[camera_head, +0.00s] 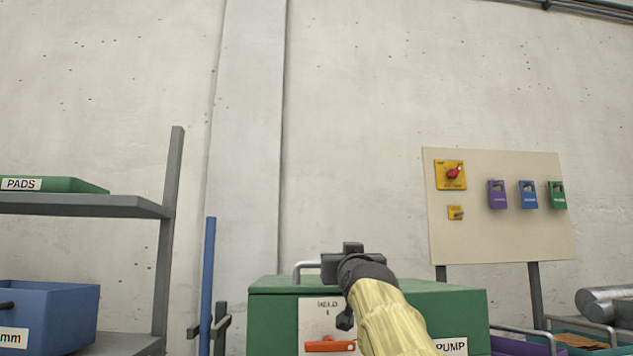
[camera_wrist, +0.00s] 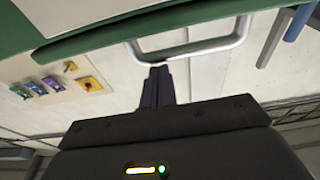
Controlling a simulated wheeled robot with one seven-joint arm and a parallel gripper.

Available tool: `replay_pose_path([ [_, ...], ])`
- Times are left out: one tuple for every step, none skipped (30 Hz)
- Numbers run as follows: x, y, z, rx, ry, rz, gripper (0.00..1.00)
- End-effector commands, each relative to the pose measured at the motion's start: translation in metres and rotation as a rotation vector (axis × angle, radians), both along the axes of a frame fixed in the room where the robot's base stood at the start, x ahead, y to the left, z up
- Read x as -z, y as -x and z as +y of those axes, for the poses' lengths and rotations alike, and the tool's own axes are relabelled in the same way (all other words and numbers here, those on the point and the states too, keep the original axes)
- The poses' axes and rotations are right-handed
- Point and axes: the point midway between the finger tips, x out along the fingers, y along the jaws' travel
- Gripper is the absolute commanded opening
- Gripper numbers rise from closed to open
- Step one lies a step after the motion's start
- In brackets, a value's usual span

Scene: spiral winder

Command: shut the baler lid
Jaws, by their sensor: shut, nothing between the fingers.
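A green box, which looks like the baler (camera_head: 272,312), stands at the bottom centre of the head view. A light grey bar handle (camera_head: 300,267) rises at its top left. In the wrist view the handle (camera_wrist: 190,54) is fixed to a green edge, apparently the lid (camera_wrist: 150,27). I cannot tell how far the lid stands open. My gripper (camera_wrist: 158,72) is shut and empty, its fingertips close by the handle's bar; contact is unclear. In the head view my gripper (camera_head: 350,248) is seen from behind, right of the handle, and its fingertips are hidden.
The box front carries a white panel (camera_head: 312,325), an orange lever (camera_head: 330,346) and a PUMP label (camera_head: 451,346). A blue post (camera_head: 208,280) and a grey shelf (camera_head: 120,206) stand left. A switch board (camera_head: 500,230) stands right, above trays with grey handles.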

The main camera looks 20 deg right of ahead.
Motion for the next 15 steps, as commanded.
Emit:
replay_pose_path([
  [0.0175, -0.0077, -0.0028, -0.003, -0.012, 0.034, 0.0],
  [0.018, -0.0079, -0.0034, -0.002, -0.013, 0.035, 0.0],
  [0.0185, -0.0083, -0.0041, -0.002, -0.013, 0.036, 0.0],
  [0.0188, -0.0084, -0.0046, -0.001, -0.013, 0.036, 0.0],
  [0.019, -0.0085, -0.0051, 0.0, -0.014, 0.037, 0.0],
  [0.0191, -0.0084, -0.0056, 0.001, -0.013, 0.037, 0.0],
  [0.019, -0.0082, -0.006, 0.001, -0.013, 0.037, 0.0],
  [0.0191, -0.0082, -0.0063, 0.002, -0.013, 0.037, 0.0],
  [0.0191, -0.0081, -0.0067, 0.003, -0.013, 0.037, 0.0],
  [0.0191, -0.0079, -0.0069, 0.003, -0.013, 0.037, 0.0],
  [0.0191, -0.0078, -0.0071, 0.003, -0.013, 0.037, 0.0],
  [0.0191, -0.0078, -0.0073, 0.004, -0.014, 0.037, 0.0],
  [0.019, -0.0077, -0.0074, 0.004, -0.014, 0.037, 0.0],
  [0.0187, -0.0076, -0.0074, 0.004, -0.013, 0.037, 0.0],
  [0.0179, -0.0075, -0.0074, 0.004, -0.013, 0.037, 0.0],
])
